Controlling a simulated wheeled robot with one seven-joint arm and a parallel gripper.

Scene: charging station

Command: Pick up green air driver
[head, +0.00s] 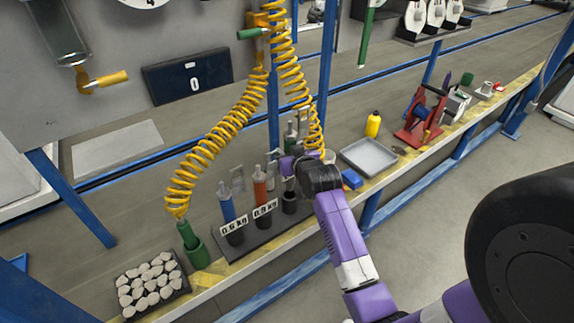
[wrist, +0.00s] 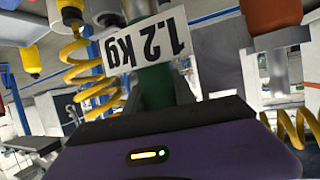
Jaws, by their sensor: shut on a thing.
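The green air driver (head: 290,134) stands upright behind my gripper, the last in the row of drivers. My gripper (head: 293,165) is shut on it, and hides its lower part in the head view. In the wrist view, the green body (wrist: 155,86) is right in front of the purple and black gripper, with an upside-down "1.2 kg" label (wrist: 145,45) across it. I cannot tell whether the driver is clear of its holder.
A blue driver (head: 226,203) and an orange driver (head: 260,188) stand in the rack to the left. Yellow coiled hoses (head: 212,134) hang above. A grey tray (head: 369,157), blue block (head: 351,179) and yellow bottle (head: 373,125) are on the right.

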